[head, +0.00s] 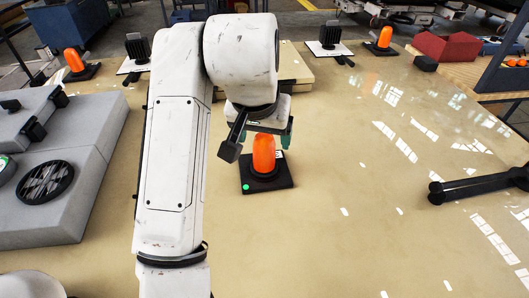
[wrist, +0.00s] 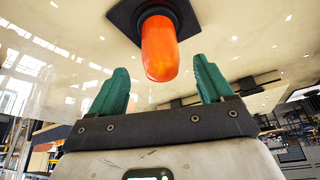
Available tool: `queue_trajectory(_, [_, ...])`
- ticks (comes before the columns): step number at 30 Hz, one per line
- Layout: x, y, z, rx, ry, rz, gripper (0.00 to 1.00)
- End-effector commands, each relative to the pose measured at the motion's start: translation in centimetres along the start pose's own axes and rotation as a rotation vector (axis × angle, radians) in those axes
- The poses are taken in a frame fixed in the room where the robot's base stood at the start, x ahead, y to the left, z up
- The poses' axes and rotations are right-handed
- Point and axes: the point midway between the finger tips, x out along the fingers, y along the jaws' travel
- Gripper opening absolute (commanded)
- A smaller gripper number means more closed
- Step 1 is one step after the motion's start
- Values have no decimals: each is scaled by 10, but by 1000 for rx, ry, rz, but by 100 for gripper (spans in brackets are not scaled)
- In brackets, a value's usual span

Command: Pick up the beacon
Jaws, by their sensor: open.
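The beacon (head: 264,157) is an orange dome on a square black base with a green dot, standing upright on the tan table in the middle of the head view. In the wrist view the orange dome (wrist: 160,48) points toward my gripper, with its dark base behind it. My gripper (wrist: 158,82) is open, its two green fingers spread wide. The dome's tip appears between the fingers in the picture, with gaps on both sides. In the head view my gripper (head: 268,138) is right above the beacon, and its wrist hides part of the dome's top.
Other orange beacons stand at the back left (head: 74,60) and back right (head: 384,38). A grey unit with a round fan (head: 45,183) fills the left. A red bin (head: 447,47) sits at the back right, and a black forked part (head: 480,186) lies right. The tabletop between is clear.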

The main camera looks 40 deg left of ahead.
Motion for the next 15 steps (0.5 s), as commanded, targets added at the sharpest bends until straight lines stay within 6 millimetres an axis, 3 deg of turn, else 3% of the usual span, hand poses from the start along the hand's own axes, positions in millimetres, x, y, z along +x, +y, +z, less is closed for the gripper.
queue_trajectory(7, [19,-1,1,-1,-3,0,80])
queue_trajectory(15, [55,-2,0,0,-1,0,80])
